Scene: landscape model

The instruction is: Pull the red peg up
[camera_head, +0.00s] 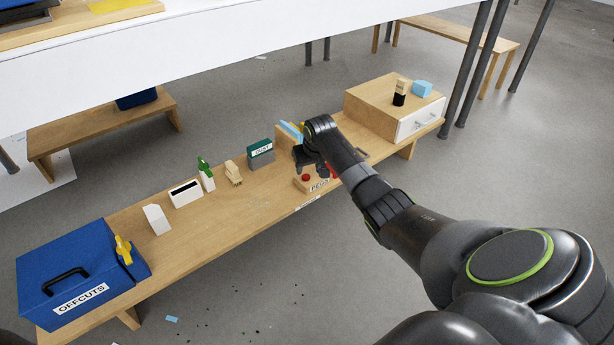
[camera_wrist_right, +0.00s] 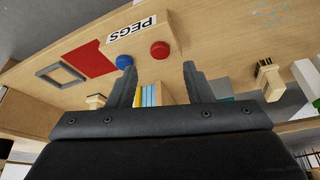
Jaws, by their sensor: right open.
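The red peg (camera_head: 306,177) stands in the wooden block labelled PEGS (camera_head: 318,187) on the low bench, just below my right gripper (camera_head: 308,163). In the right wrist view the round red top of the peg (camera_wrist_right: 160,50) lies just beyond the fingertips, between their lines. A blue peg (camera_wrist_right: 124,61) stands beside it, near the left finger. My right gripper (camera_wrist_right: 158,66) is open, with nothing between its fingers. My left gripper is not in view.
A blue OFFCUTS box (camera_head: 68,267) stands at the bench's left end. Small items, including a green-and-grey labelled box (camera_head: 261,154), line the bench. A drawer unit (camera_head: 375,103) stands at the right end.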

